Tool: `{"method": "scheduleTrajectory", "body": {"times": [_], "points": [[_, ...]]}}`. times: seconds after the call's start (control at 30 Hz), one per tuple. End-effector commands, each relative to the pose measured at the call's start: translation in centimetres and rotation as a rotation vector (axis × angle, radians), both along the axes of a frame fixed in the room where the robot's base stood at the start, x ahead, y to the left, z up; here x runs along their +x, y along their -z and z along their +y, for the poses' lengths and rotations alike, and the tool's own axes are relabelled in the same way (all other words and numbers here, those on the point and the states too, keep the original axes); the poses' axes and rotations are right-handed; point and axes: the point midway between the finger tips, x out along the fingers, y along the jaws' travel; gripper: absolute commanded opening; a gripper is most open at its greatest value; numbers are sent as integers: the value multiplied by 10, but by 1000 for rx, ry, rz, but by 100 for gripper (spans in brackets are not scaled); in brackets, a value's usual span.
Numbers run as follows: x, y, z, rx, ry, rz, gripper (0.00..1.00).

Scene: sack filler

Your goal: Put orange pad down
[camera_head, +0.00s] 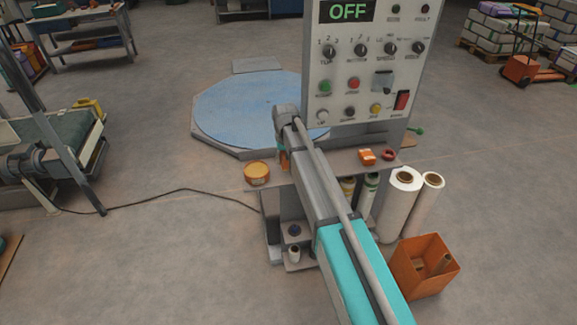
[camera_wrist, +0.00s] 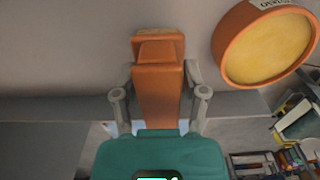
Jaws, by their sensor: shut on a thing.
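In the head view, a sliver of orange (camera_head: 283,160) shows beside my gripper (camera_head: 284,150), at the left part of the brown shelf (camera_head: 325,163) under the control panel. My arm hides most of the pad there. I cannot tell whether the pad touches the shelf.
A round orange tin (camera_head: 257,173) stands on the shelf's left end, close beside the pad; it also shows in the wrist view (camera_wrist: 265,45). An orange box (camera_head: 367,156) and a red ring (camera_head: 388,154) lie right of my arm. The panel (camera_head: 365,65) rises behind.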

Motion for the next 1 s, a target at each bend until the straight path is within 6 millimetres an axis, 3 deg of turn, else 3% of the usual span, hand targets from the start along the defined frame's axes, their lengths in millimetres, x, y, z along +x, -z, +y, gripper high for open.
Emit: {"method": "scheduleTrajectory", "body": {"times": [0.4,0.97,1.0], "points": [[6,32,1,0,0,0,18],[6,37,1,0,1,0,18],[6,36,1,0,1,0,60]]}}
